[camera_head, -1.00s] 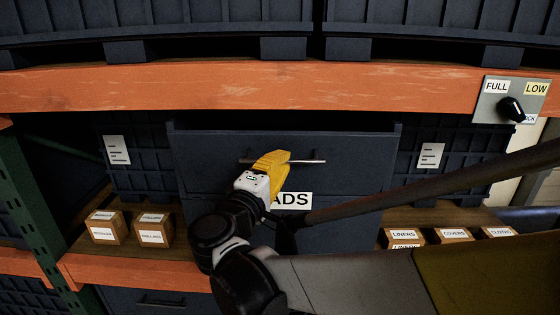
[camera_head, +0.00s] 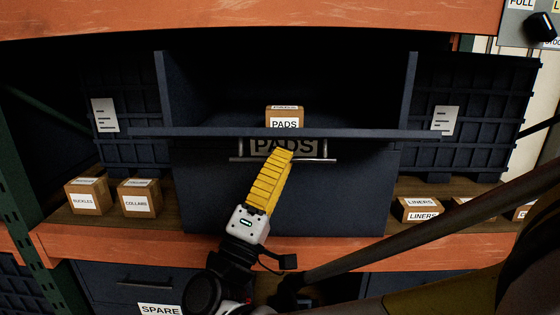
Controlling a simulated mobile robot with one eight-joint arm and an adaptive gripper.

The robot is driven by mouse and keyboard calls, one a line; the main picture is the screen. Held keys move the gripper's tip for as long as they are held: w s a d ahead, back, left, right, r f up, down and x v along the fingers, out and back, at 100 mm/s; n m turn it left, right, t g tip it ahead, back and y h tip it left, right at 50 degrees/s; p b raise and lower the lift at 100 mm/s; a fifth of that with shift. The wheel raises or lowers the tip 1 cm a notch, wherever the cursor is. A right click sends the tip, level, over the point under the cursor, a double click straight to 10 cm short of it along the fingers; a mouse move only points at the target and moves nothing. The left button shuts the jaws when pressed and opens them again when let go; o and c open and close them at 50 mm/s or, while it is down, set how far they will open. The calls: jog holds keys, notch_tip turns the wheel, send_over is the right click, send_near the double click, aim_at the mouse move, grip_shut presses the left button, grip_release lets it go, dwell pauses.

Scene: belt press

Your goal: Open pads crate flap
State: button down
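The pads crate (camera_head: 290,205) is a dark blue-grey bin on the orange shelf. Its front flap (camera_head: 200,133) is folded down and outward, and now shows as a thin edge across the crate's front. The flap's bar handle (camera_head: 320,160) hangs just under that edge, with a PADS label behind it in shadow. A small brown box marked PADS (camera_head: 285,117) stands inside the opened crate. My gripper (camera_head: 284,156) has yellow fingers that reach up to the handle. The fingers look close together at the bar, but their tips overlap it and I cannot tell whether they grip it.
Brown boxes marked BUCKLES (camera_head: 88,197) and COLLARS (camera_head: 140,198) sit left of the crate. LINERS boxes (camera_head: 420,208) sit at right. The orange shelf beam (camera_head: 150,240) runs below. A black switch knob (camera_head: 541,27) is at upper right.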

jog(key=shift+s+f+b, duration=0.1)
jog(key=shift+f+b, duration=0.3)
jog(key=shift+f, duration=0.35)
jog(key=shift+f+b, duration=1)
jog(key=shift+f, duration=0.05)
jog(key=c, duration=1.5)
grip_release()
jog(key=v, duration=1.2)
